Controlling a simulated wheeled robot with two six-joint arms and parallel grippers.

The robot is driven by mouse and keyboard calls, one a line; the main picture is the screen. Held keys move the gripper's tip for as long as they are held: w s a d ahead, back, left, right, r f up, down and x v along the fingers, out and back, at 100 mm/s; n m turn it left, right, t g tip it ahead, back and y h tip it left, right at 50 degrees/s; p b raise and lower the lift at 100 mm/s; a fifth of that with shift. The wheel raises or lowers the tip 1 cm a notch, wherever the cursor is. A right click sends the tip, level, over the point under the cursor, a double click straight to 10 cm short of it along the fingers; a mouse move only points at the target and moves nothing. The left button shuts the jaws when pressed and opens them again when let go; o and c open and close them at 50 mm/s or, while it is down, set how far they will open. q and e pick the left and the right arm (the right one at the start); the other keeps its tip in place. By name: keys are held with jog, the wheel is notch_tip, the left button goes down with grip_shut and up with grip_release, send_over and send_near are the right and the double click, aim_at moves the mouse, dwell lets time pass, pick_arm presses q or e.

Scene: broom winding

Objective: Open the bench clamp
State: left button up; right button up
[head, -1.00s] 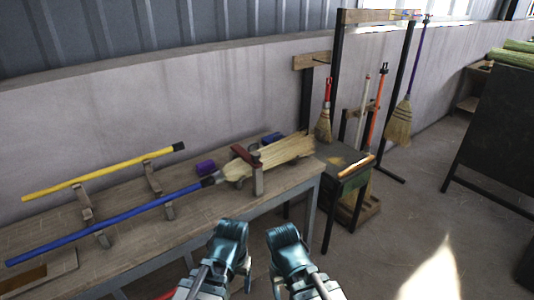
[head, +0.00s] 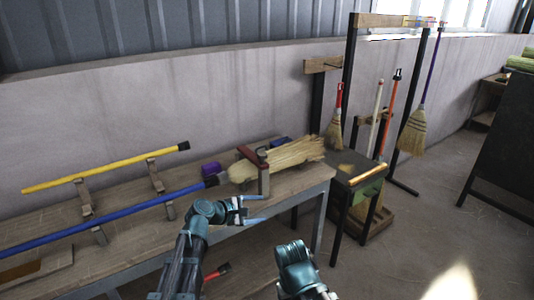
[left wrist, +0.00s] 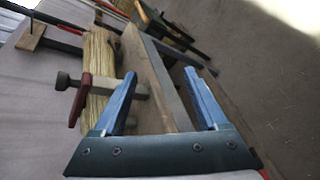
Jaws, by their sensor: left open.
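The bench clamp, with a red lever (head: 252,156) and a grey upright post (head: 264,181), stands at the right end of the bench (head: 150,242). The straw head (head: 290,153) of the blue-handled broom (head: 120,213) lies at the clamp. My left gripper (head: 260,209) is open and empty, in front of the bench edge and below the clamp. In the left wrist view, the red lever (left wrist: 76,101) and a dark knob (left wrist: 64,81) are left of my open fingers (left wrist: 160,75), apart from them. My right arm's end (head: 296,265) is low in the head view; its fingers cannot be made out.
A yellow handle (head: 105,168) rests on wooden supports along the bench. Purple (head: 211,169) and blue rolls lie behind the broom. A small dark table (head: 352,168) and a rack of hanging brooms (head: 413,131) stand to the right. Open floor lies at front right.

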pick_arm(q)
jog(key=w+a+r+n+t, duration=0.6)
jog(key=w+r+n, duration=0.4)
jog(key=n, duration=0.4)
jog(key=x, duration=1.4)
jog(key=shift+d+r+t, duration=0.15)
jog(key=shift+d+t, duration=0.15)
jog(key=shift+d, duration=0.1)
jog(key=shift+s, duration=0.2)
jog(key=shift+c, duration=0.2)
jog(key=shift+m, duration=0.3)
grip_shut()
